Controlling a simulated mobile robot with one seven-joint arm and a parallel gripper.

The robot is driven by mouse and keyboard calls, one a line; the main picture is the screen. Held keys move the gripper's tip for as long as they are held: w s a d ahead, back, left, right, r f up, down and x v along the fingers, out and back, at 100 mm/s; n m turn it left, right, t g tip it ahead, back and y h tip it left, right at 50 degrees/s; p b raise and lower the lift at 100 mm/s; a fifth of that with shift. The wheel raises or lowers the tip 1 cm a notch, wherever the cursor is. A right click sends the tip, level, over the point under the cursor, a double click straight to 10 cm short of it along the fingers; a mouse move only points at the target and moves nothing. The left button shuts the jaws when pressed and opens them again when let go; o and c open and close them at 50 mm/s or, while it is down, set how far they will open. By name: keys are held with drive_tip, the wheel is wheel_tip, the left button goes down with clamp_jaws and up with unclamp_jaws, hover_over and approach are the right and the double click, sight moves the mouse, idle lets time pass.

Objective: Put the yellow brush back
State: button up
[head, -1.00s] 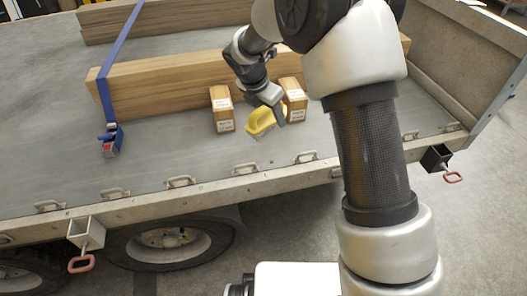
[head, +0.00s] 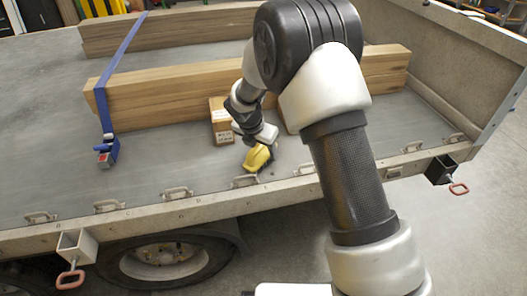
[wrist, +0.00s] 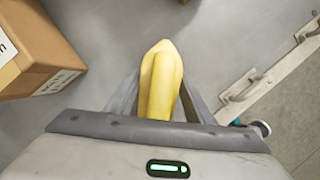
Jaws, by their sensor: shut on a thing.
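The yellow brush (head: 257,158) is at my gripper over the trailer bed, near its front edge. In the wrist view the yellow brush (wrist: 160,80) points away from the palm, between the two grey fingers. My gripper (head: 262,146) is shut on it; the fingers also show in the wrist view (wrist: 155,98). Its bristles are mostly hidden. Whether the brush touches the bed I cannot tell.
A cardboard box (head: 221,121) stands left of my gripper and also shows in the wrist view (wrist: 35,50). A second box (head: 291,121) is mostly behind my arm. Long timber beams (head: 170,100) lie behind, under a blue strap (head: 104,112).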

drive_tip(key=o, duration=1)
